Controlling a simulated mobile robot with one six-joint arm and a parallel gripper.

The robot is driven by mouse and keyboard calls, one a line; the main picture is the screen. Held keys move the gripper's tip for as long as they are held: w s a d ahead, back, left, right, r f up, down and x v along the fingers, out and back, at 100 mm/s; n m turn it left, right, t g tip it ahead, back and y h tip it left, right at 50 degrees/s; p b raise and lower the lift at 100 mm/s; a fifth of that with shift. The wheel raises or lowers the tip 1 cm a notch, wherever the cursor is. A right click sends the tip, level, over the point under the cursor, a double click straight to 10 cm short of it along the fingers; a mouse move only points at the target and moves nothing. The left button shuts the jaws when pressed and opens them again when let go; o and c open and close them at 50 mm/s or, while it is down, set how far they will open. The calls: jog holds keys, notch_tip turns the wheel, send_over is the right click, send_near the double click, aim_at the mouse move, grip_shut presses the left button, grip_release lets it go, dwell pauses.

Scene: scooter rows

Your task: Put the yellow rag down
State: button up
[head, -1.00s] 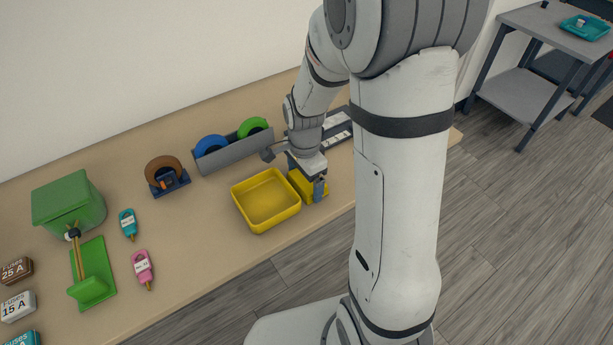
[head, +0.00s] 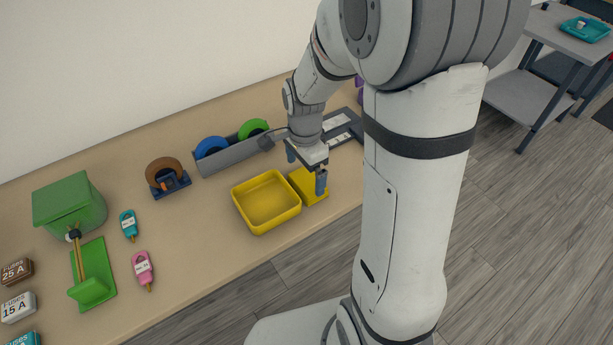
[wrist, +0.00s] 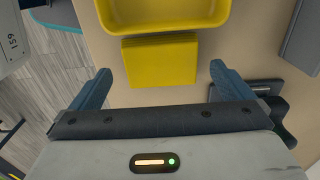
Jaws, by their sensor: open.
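The yellow rag (head: 308,187) lies folded on the table, right beside a yellow tray (head: 297,208). In the wrist view the rag (wrist: 159,62) is a flat folded block just below the rim of the tray (wrist: 106,14). My gripper (head: 306,168) is over the rag in the head view and partly covers it. In the wrist view my gripper (wrist: 160,82) has its two fingers wide apart, one on each side of the rag, with clear gaps and nothing between them touching.
A grey holder (head: 236,155) with blue and green tape rolls stands behind the tray. A dark tray with white labels (head: 345,130) lies behind my gripper.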

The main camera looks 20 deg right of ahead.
aim_at(305, 182)
notch_tip(305, 182, up, 8)
jog(key=s+d+r+n+t, duration=0.1)
jog(key=s+r+n, duration=0.3)
jog(key=s+n, duration=1)
jog(key=shift+t, duration=0.8)
jog(key=shift+r, duration=0.1)
jog(key=shift+c, duration=0.2)
jog(key=c, duration=0.4)
